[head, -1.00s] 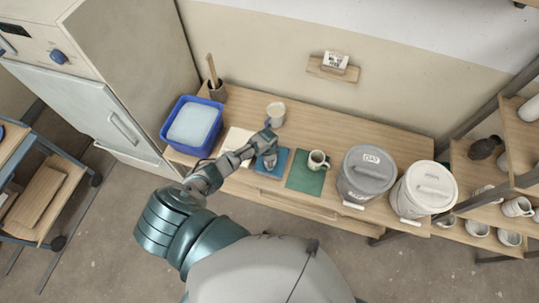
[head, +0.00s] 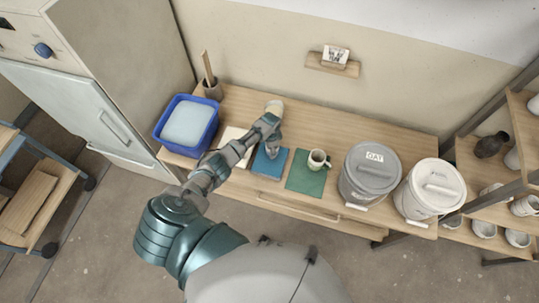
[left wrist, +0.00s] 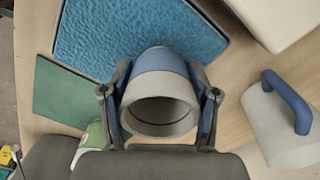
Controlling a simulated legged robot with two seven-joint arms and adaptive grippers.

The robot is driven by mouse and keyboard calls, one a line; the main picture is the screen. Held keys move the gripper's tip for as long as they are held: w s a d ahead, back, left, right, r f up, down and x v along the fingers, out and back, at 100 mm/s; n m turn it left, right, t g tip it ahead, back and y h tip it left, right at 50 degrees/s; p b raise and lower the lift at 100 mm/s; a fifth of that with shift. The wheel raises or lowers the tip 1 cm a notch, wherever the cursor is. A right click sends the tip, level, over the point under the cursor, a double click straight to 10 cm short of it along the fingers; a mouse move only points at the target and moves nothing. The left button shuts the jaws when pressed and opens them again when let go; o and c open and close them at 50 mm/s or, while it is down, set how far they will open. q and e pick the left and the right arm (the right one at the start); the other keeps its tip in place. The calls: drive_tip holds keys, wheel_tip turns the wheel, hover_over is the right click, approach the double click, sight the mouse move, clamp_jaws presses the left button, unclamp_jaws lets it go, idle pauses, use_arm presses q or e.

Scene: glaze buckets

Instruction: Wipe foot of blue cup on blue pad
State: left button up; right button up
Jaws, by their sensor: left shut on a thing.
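My left gripper (head: 272,143) is shut on the blue cup, over the far edge of the blue pad (head: 270,163). In the left wrist view the gripper (left wrist: 161,108) grips the blue cup (left wrist: 158,63) from both sides. Its grey rim and open mouth face the camera, and its foot end points away and is mostly hidden. The blue pad (left wrist: 130,25) lies beyond it; I cannot tell whether they touch. My right gripper is not in view.
A pale mug (head: 275,106) stands behind the gripper; its blue handle shows in the wrist view (left wrist: 288,103). A green pad (head: 303,182) bears another mug (head: 318,160). A blue tub (head: 187,124) is at left, lidded grey (head: 368,173) and white (head: 432,188) buckets at right.

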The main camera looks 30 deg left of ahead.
use_arm(q)
drive_tip(key=shift+w, duration=0.1)
wheel_tip(320, 180, up, 7)
drive_tip(key=p, duration=0.7)
drive_tip(key=shift+r, duration=0.15)
idle(0.3)
